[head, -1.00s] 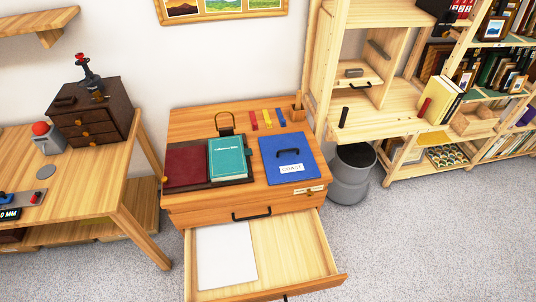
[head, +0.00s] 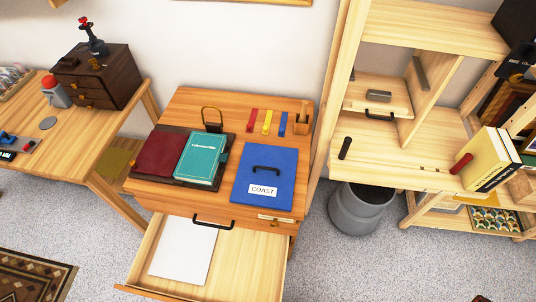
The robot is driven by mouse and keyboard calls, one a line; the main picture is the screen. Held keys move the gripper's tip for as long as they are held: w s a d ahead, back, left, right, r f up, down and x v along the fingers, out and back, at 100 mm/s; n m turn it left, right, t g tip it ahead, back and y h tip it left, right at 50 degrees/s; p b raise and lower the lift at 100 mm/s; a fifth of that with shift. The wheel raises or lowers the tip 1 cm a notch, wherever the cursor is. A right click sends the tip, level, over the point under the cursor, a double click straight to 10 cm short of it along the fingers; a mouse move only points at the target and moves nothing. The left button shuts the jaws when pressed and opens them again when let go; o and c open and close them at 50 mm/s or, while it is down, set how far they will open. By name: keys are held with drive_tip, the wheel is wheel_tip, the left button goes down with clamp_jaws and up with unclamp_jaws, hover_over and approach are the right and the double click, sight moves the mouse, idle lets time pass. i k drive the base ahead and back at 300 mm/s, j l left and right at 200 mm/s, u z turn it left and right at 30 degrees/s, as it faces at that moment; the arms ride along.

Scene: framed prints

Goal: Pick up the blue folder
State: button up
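The blue folder (head: 267,178) lies flat on top of the wooden drawer cabinet (head: 215,107), at its right side. It has a dark handle (head: 267,169) and a white label reading COAST (head: 263,190). A teal book (head: 201,158) and a dark red book (head: 163,152) lie on a dark tray to its left, apart from it. My gripper is not in view.
The cabinet's top drawer (head: 240,255) stands open at the front, with a white sheet (head: 184,250) inside. Coloured strips and a pen holder (head: 299,121) are behind the folder. A grey bin (head: 360,208) and wooden shelf desk (head: 400,150) stand right. Another desk (head: 70,143) stands left.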

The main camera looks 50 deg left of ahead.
sight(266, 176)
drive_tip(key=i+u, duration=0.5)
drive_tip(key=i+l+u, duration=0.1)
drive_tip(key=i+u, duration=0.4)
drive_tip(key=u, duration=0.45)
drive_tip(key=i+u, duration=0.1)
drive_tip(key=u, duration=0.8)
drive_tip(key=i+l+u, duration=0.1)
drive_tip(key=u, duration=0.35)
drive_tip(key=l+u, duration=0.1)
drive_tip(key=u, duration=0.35)
drive_tip(key=l+u, duration=0.1)
drive_tip(key=u, duration=0.35)
drive_tip(key=i+l, duration=0.05)
